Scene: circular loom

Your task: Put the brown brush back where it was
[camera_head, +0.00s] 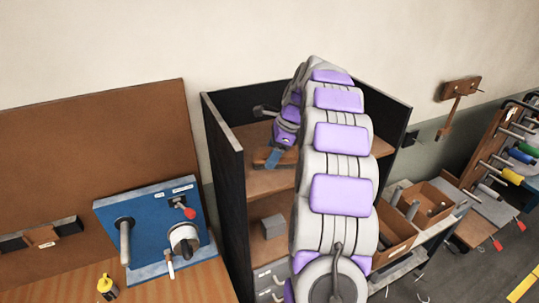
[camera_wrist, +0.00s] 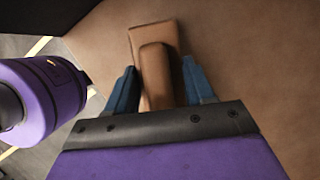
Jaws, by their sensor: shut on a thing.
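The brown brush (camera_wrist: 156,62) is a block with a raised handle part, seen in the wrist view between the two blue fingers of my gripper (camera_wrist: 160,88). My gripper is shut on it. In the head view my gripper (camera_head: 275,160) is low over the top wooden shelf (camera_head: 262,183) of the dark cabinet. Part of the brush (camera_head: 262,156) shows beside the fingertips there. The brush is at or just above the shelf surface; I cannot tell whether it touches. My arm hides the right part of the shelf.
The cabinet's dark left side panel (camera_head: 228,190) stands close to my gripper. A grey box (camera_head: 272,227) sits on the shelf below. A blue panel with knobs (camera_head: 150,230) stands on the bench at left. Brown bins (camera_head: 432,205) stand to the right of the cabinet.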

